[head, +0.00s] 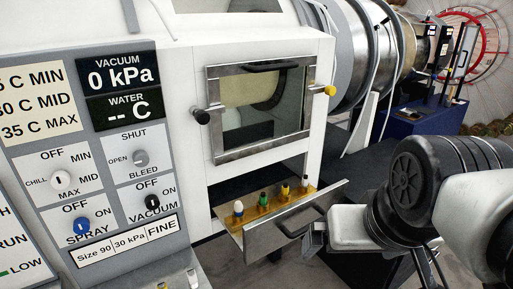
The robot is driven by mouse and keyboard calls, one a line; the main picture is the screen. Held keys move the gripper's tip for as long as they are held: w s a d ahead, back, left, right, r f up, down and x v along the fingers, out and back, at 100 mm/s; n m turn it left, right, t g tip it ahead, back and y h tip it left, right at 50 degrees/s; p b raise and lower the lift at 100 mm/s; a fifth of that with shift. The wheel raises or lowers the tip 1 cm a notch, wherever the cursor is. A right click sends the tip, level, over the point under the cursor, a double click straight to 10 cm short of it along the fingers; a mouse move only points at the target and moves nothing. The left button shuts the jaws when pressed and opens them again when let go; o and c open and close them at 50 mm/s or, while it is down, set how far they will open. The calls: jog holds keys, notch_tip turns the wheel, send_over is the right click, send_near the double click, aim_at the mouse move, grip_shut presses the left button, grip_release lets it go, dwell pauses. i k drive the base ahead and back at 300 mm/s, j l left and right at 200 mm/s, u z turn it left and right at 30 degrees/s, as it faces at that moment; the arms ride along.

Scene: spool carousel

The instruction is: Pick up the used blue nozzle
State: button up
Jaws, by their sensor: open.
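An open drawer (318,209) juts from the white cabinet, with several small nozzles standing in a row on its yellow-brown insert. The leftmost nozzle (239,209) has a pale top and looks bluish lower down; it is the likeliest blue one, and I cannot tell whether it is used. To its right stand a green nozzle (263,200), a yellow and dark one (285,190) and a pale-topped one (305,182). My gripper (308,240) is open beside the drawer's front, to the right of its handle. Its fingers are small and partly hidden, and I see nothing held in them.
The drawer's metal handle (297,222) sticks out close to my gripper. Above the drawer is a windowed door (262,155) with a black knob and a yellow knob. A control panel (125,185) fills the left. A blue box (415,120) stands back right.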

aim_at(238, 206)
jog(key=u, duration=0.6)
jog(key=i+l, duration=0.5)
jog(key=i, duration=0.15)
jog(key=i+l+u, duration=0.1)
jog(key=u, duration=0.35)
jog(key=l+u, duration=0.15)
jog(key=u, duration=0.25)
jog(key=i+l+u, duration=0.1)
jog(key=u, duration=0.65)
